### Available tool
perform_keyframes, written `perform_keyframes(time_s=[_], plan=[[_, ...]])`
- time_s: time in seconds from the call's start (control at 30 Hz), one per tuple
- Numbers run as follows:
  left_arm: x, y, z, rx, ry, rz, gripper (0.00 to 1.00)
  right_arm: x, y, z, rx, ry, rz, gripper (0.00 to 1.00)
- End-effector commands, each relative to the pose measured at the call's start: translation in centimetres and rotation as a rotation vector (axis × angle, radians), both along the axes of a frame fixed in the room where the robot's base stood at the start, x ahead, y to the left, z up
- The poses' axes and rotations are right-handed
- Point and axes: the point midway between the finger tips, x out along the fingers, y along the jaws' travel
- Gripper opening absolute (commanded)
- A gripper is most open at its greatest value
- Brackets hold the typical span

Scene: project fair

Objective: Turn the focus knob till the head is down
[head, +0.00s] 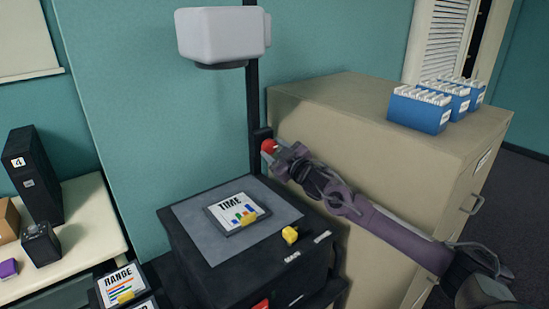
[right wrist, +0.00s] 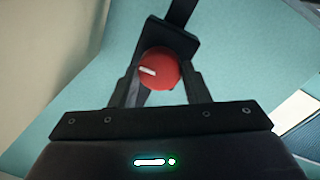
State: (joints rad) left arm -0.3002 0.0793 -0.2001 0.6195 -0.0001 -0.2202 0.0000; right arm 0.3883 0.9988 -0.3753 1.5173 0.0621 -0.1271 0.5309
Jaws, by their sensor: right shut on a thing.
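The red focus knob (head: 268,146) sits on a dark block on the projector's black post (head: 253,95). My right gripper (head: 275,158) has its fingers on either side of the knob and is shut on it. In the right wrist view the red knob (right wrist: 160,70) shows between the two fingers, with a short white mark tilted slightly on its face. The white projector head (head: 220,36) is high on the post, well above the projector's black base (head: 240,255). A card reading TIME (head: 236,208) lies on the grey top. My left gripper is not in view.
A beige cabinet (head: 350,120) stands right of the post, close to my right arm, with blue card boxes (head: 418,110) on top. A yellow knob (head: 290,234) is on the base. A side table with a black binder (head: 36,175) is at left.

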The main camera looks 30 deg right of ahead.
Motion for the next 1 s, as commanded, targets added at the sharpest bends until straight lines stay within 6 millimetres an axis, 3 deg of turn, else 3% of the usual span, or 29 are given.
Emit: perform_keyframes(time_s=[0.03, 1.0], plan=[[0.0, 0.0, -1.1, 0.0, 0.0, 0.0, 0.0, 0.0, -0.1, -0.5, -0.046, -0.004, -0.002, 0.2], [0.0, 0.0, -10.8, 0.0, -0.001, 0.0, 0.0, 0.0, -0.2, -0.6, -0.966, -0.077, -0.002, 0.2]])
